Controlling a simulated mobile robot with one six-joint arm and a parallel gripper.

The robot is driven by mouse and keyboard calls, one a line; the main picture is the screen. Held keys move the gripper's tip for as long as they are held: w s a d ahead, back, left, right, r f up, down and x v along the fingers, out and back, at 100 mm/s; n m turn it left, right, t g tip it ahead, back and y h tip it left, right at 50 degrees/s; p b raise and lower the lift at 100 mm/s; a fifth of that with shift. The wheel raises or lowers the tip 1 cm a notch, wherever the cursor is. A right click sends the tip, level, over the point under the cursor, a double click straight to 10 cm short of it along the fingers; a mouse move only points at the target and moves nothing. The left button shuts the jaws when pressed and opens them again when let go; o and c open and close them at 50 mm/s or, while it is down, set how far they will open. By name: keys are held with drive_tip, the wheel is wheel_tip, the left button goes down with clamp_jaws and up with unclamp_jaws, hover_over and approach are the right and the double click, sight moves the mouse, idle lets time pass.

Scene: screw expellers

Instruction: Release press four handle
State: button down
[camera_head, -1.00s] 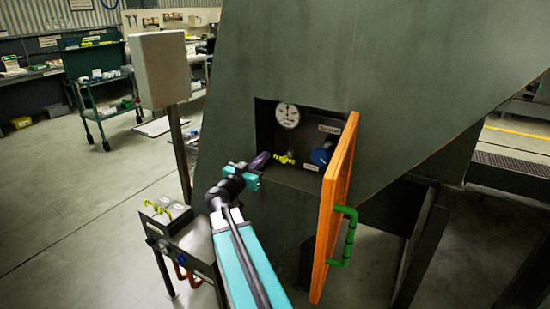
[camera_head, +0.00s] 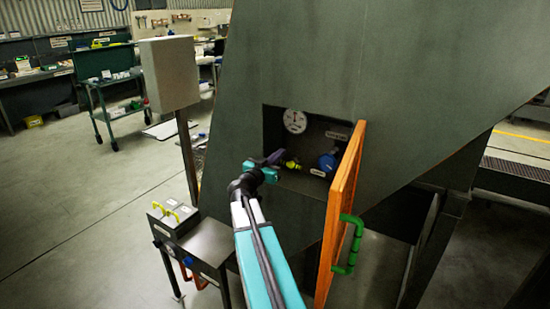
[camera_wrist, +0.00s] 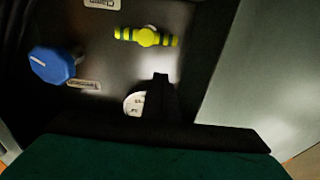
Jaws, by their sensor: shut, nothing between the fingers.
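A yellow handle with dark bands (camera_head: 292,165) sits inside the recess behind the open orange door (camera_head: 340,215). It also shows in the wrist view (camera_wrist: 146,37), lying crosswise near the top. A green bar handle (camera_head: 349,245) is on the door's outer face. My gripper (camera_head: 283,155) is at the left of the recess, close to the yellow handle. In the wrist view its dark fingers (camera_wrist: 161,78) are shut and empty, with a gap in the picture between their tips and the yellow handle. The real depth of that gap is hard to tell.
A blue knob (camera_head: 327,162) is to the right in the recess, and a round gauge (camera_head: 294,121) is above. The open door stands close on the right. A dark stand with yellow handles (camera_head: 180,230) and a grey box on a post (camera_head: 168,73) are at left. Open floor lies further left.

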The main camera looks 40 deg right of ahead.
sight(281, 162)
drive_tip(key=p+x, duration=0.1)
drive_tip(key=x, duration=0.2)
drive_tip(key=shift+w+d+r, duration=0.1)
drive_tip(key=shift+d, duration=0.15)
drive_tip(key=shift+s+a+f+p, duration=0.1)
drive_tip(key=shift+a+f, duration=0.15)
drive_tip(key=shift+f, duration=0.4)
drive_tip(key=shift+s+a+f+p, duration=0.15)
drive_tip(key=shift+a+f, duration=0.1)
drive_tip(key=shift+f, duration=0.45)
drive_tip(key=shift+a+f+p, duration=0.1)
drive_tip(key=shift+a+f, duration=0.15)
drive_tip(key=shift+f, duration=0.4)
drive_tip(key=shift+w+a+f+b, duration=0.1)
drive_tip(key=shift+w+a+b, duration=0.1)
drive_tip(key=shift+b, duration=0.15)
